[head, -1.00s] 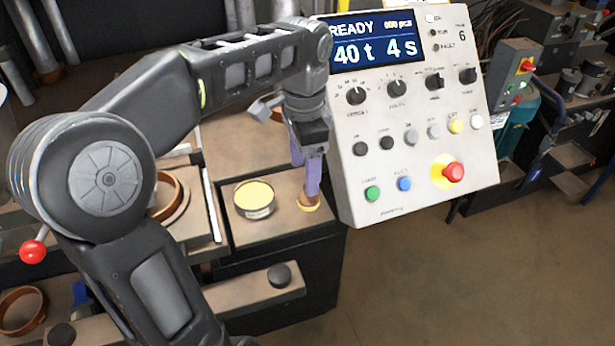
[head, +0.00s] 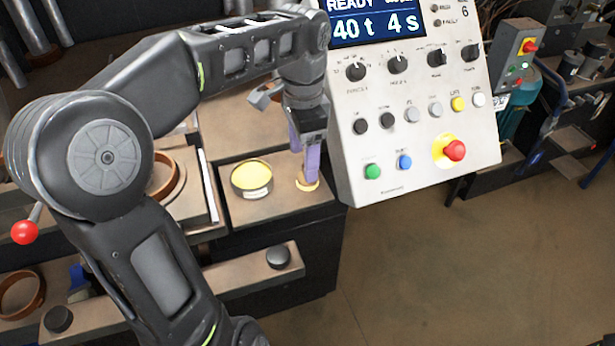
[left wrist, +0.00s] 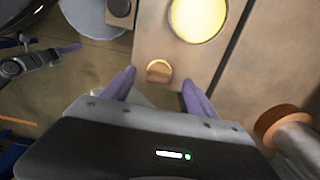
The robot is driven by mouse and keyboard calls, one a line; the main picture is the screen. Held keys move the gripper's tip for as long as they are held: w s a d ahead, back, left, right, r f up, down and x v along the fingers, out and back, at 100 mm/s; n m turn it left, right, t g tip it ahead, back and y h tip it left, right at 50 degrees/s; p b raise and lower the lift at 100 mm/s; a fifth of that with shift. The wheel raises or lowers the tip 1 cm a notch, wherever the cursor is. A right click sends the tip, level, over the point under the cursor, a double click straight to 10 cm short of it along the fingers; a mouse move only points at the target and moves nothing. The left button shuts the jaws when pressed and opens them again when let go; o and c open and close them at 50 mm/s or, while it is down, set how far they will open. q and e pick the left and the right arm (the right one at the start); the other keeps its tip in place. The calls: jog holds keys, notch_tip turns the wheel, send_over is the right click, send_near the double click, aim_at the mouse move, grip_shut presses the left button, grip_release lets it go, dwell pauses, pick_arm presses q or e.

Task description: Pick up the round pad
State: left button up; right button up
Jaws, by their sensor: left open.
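A small round tan-orange pad (head: 308,186) lies on the bench top near its front right corner. In the left wrist view the pad (left wrist: 159,71) shows ahead of the fingers, between their lines. My left gripper (head: 307,168) points down over the pad with purple fingers, and they partly hide it in the head view. In the left wrist view the left gripper (left wrist: 158,88) has its fingers spread with nothing between them. Whether the fingertips reach down beside the pad is unclear. What looks like my right gripper (left wrist: 55,58) is small at the left of the wrist view.
A round tin with a yellow top (head: 252,180) stands left of the pad. A control panel (head: 400,130) rises close on the right of my left gripper. An orange ring (head: 165,175) lies further left, and a bar with a black knob (head: 278,257) is in front.

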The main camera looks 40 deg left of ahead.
pick_arm(q)
jog(key=shift+w+d+f+p, duration=0.15)
jog(key=shift+f+p, duration=0.5)
jog(key=shift+f, duration=1.95)
jog(key=shift+c, duration=0.2)
jog(key=c, duration=1.4)
